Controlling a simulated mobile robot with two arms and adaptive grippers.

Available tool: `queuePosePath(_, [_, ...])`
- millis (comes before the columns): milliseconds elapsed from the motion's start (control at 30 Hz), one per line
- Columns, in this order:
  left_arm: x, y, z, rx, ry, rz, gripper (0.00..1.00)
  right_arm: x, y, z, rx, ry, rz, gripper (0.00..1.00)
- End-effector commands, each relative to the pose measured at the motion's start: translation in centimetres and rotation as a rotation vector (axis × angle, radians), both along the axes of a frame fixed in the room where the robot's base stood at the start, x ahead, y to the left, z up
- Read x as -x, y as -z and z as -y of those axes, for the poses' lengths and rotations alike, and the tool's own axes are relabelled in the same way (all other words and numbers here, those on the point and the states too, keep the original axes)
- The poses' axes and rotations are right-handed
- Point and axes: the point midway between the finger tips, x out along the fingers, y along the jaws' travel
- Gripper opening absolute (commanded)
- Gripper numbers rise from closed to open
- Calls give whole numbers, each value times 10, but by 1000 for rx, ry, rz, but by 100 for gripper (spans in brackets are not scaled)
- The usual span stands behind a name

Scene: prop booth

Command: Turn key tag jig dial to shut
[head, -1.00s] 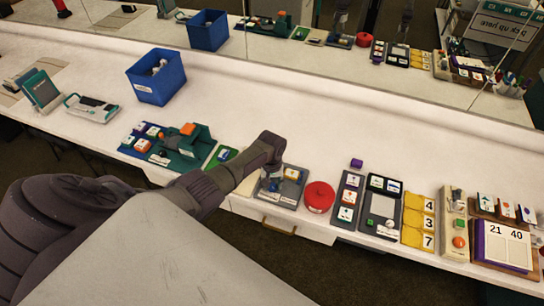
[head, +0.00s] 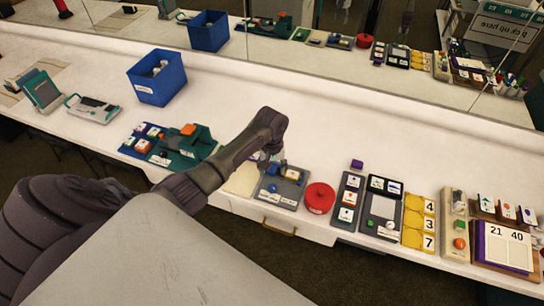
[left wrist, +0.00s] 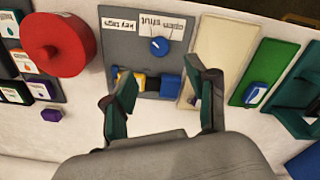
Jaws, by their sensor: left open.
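The key tag jig is a grey board (left wrist: 118,50) with "key tags" and "open"/"shut" labels, upside down in the left wrist view. Its round blue dial (left wrist: 160,46) has a light mark; which label it points at I cannot tell. Yellow and blue parts sit along the board's near edge there. My left gripper (left wrist: 160,68) is open and empty; its two green-tipped fingers are apart, with the dial beyond the gap between them. In the head view the jig (head: 289,197) shows in front of my left wrist, which mostly hides the gripper. My right gripper is not in view.
A red round container (head: 319,197) stands right beside the jig. A cream board (left wrist: 207,60) and a green board (left wrist: 262,65) lie on its other side. A blue bin (head: 157,85) is farther left. The table behind the jig is mostly clear, up to the mirror.

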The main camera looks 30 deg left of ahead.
Motion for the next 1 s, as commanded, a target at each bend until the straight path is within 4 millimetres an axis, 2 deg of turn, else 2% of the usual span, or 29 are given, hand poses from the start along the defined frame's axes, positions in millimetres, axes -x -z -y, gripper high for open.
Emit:
queuePosePath(100, [0,-16,0,1,1,2,58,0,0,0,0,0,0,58])
queuePosePath(233, [0,-24,0,1,0,1,58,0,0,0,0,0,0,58])
queuePosePath(800, [1,-25,1,1,3,-1,58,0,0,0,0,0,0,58])
queuePosePath(933, [16,-15,15,0,72,8,58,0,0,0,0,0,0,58])
queuePosePath(1000, [36,-7,33,-2,156,23,58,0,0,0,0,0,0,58])
